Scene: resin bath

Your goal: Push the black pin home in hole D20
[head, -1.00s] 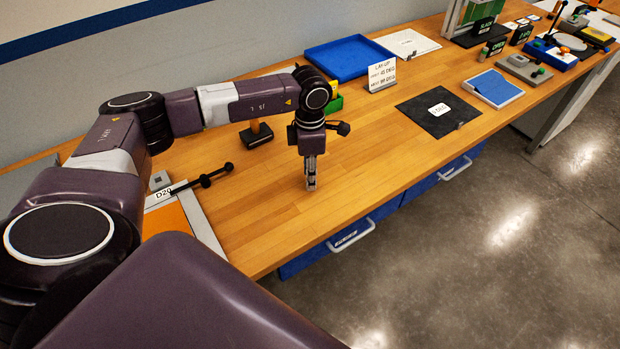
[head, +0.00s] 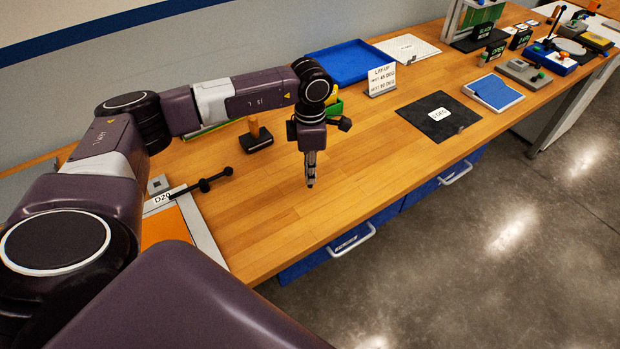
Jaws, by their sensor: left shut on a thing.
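The black pin (head: 204,185) is at the left of the bench, a dark rod with a collar and a knobbed end. It lies along a line beside the white D20 label (head: 162,198); the hole itself is not visible. My left gripper (head: 310,184) points down over the bare wood, well to the right of the pin and apart from it. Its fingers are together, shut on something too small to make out. My right gripper is not in view.
A black mat (head: 420,122), a lay-up sign (head: 382,79) and a blue tray (head: 350,60) lie farther right. The wood around my left gripper is clear.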

